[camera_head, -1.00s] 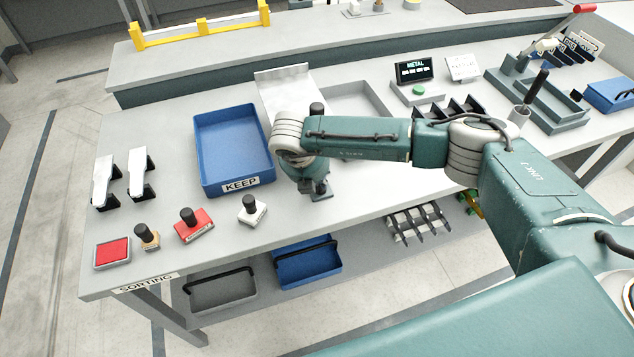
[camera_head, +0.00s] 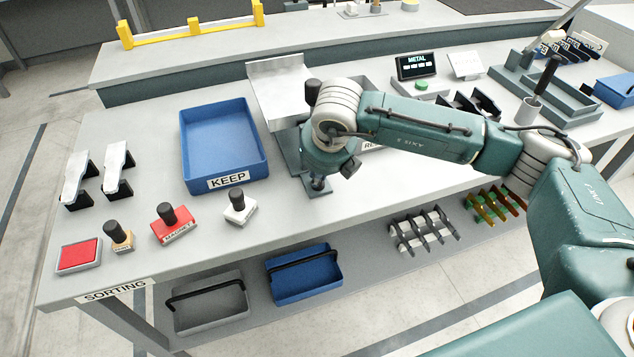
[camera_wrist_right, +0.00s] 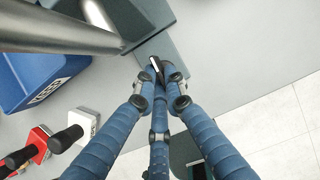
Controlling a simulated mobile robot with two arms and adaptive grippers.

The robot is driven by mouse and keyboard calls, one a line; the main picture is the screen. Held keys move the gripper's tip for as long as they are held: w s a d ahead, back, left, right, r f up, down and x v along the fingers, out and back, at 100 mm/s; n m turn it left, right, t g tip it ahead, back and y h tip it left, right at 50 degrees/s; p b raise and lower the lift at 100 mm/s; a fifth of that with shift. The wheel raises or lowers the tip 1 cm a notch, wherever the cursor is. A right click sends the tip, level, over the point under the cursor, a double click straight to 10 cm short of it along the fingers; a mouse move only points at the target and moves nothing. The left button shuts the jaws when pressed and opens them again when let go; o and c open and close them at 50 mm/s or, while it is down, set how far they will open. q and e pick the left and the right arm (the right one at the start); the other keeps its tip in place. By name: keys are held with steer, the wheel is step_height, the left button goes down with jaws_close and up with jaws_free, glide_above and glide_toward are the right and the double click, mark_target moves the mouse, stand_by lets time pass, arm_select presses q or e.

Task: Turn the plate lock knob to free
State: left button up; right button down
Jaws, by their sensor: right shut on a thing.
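The plate lock knob (camera_wrist_right: 155,66) is a small dark knob with a white line on top. In the right wrist view it sits between the blue fingertips of my right gripper (camera_wrist_right: 161,75), which is shut on it. The knob is at the front end of a grey base (camera_wrist_right: 178,44). In the head view, my right gripper (camera_head: 319,184) is low at the front of that base, below my right wrist, which hides much of the fixture. A shiny metal plate (camera_head: 277,80) rises behind. My left gripper is in neither view.
The blue KEEP tray (camera_head: 183,158) lies left of the fixture. A white stamp (camera_head: 240,213), a red MAGNET block (camera_head: 173,230) and a wooden stamp (camera_head: 118,240) stand along the front. A grey tray partly shows behind my arm. The table front between stamps and gripper is clear.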

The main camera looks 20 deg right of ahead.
steer(key=shift+n+b, duration=0.3)
stand_by(0.4)
steer(key=c, duration=1.8)
jaws_free()
steer(key=v, duration=1.2)
steer(key=shift+d+r, duration=0.1)
steer(key=shift+d, duration=0.1)
